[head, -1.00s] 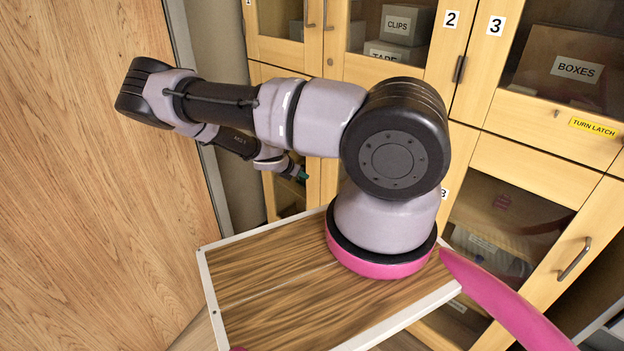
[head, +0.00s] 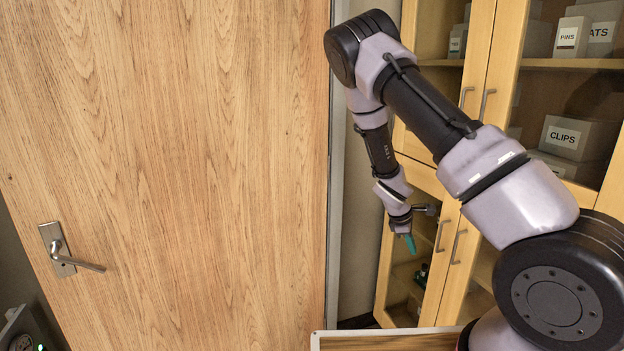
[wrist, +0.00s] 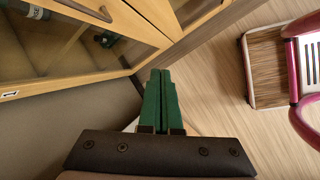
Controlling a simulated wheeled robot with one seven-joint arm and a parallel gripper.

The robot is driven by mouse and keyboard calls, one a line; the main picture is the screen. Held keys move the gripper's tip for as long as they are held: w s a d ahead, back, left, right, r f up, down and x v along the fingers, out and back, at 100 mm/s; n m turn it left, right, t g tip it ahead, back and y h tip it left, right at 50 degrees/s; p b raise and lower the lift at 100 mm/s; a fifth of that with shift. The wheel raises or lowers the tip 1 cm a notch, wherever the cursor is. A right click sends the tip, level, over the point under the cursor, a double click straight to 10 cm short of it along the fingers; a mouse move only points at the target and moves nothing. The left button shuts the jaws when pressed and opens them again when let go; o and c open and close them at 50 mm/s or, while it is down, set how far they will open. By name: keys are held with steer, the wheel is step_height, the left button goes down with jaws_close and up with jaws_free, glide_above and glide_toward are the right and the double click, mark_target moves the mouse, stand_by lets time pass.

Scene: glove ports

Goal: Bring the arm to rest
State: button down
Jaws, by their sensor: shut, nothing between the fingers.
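My gripper (head: 410,243) hangs at the end of my bent arm, with its green fingertips pointing down in the head view. It is in front of the lower part of the cabinet. In the wrist view my gripper (wrist: 161,75) shows its two green fingers side by side and touching, with nothing between them. The elbow of my arm is raised high, and the forearm drops steeply from it.
A wooden door (head: 170,170) with a lever handle (head: 75,258) fills the left. A glass-fronted cabinet (head: 445,272) stands behind my arm, holding a CLIPS box (head: 563,137). In the wrist view, bare floor (wrist: 215,75) lies beyond the fingertips.

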steer(key=s+a+r+m+t+y, duration=0.1)
steer(key=s+r+m+y, duration=0.2)
steer(key=r, duration=0.6)
steer(key=s+a+r+m+y, duration=0.15)
steer(key=r+m, duration=0.25)
steer(key=r, duration=0.5)
steer(key=s+a+r+m+t+y, duration=0.1)
steer(key=s+a+r+m, duration=0.2)
steer(key=r, duration=0.7)
steer(key=s+r+m+t+y, duration=0.1)
steer(key=s+r+m+t, duration=0.2)
steer(key=s+r+m, duration=0.4)
steer(key=shift+s+a+r+m, duration=0.3)
steer(key=shift+s+r+m, duration=0.1)
steer(key=shift+s+r, duration=4.35)
steer(key=shift+s+f, duration=0.55)
steer(key=shift+f, duration=0.1)
